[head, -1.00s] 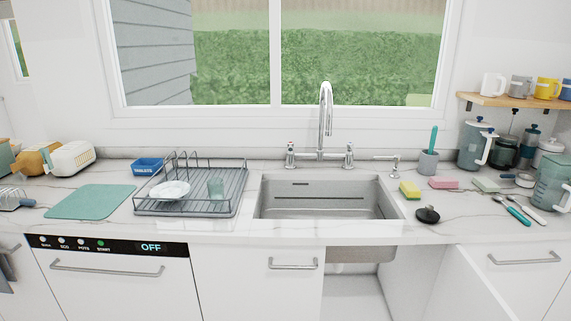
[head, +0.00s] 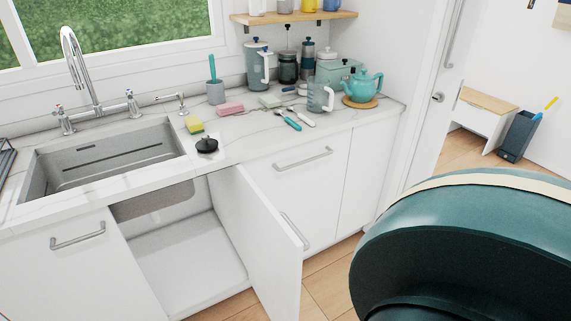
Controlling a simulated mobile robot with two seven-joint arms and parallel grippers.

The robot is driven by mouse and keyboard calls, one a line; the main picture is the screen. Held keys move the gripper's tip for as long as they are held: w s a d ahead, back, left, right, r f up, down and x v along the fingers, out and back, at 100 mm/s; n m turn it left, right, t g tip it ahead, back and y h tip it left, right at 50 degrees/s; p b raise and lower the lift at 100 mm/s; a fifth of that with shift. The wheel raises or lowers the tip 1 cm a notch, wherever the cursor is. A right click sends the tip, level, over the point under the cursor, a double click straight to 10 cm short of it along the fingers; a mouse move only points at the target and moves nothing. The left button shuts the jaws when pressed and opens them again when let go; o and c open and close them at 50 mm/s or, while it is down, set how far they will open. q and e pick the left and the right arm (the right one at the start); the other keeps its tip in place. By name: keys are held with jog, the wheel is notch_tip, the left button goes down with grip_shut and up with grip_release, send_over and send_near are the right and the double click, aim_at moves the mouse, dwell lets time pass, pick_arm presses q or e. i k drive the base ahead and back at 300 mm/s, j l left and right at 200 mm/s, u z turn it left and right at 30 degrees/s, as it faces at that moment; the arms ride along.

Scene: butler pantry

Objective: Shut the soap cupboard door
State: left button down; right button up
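The soap cupboard door (head: 262,240), a white panel, stands wide open under the counter to the right of the sink in the head view. It is hinged at the right side of the opening and juts out toward me. Its metal bar handle (head: 294,231) shows past the top edge, on the side facing right. The cupboard interior (head: 190,262) is visible under the sink basin, with a bare white floor where it shows. The door's lower end is cut off by the picture's bottom. Neither of my grippers is in view.
The sink (head: 105,160) is above the opening. A black plug (head: 207,145), a yellow-green sponge (head: 194,124) and a teal teapot (head: 363,85) stand on the counter. Wooden floor (head: 328,282) shows right of the door. Something large and close blocks the lower right.

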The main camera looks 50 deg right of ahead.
aim_at(274, 252)
jog(key=l, duration=0.7)
jog(key=k+l, duration=0.15)
jog(key=l, duration=1.3)
jog(key=k+l, duration=0.1)
jog(key=k, duration=0.6)
jog(key=i+u, duration=0.1)
jog(key=u, duration=0.5)
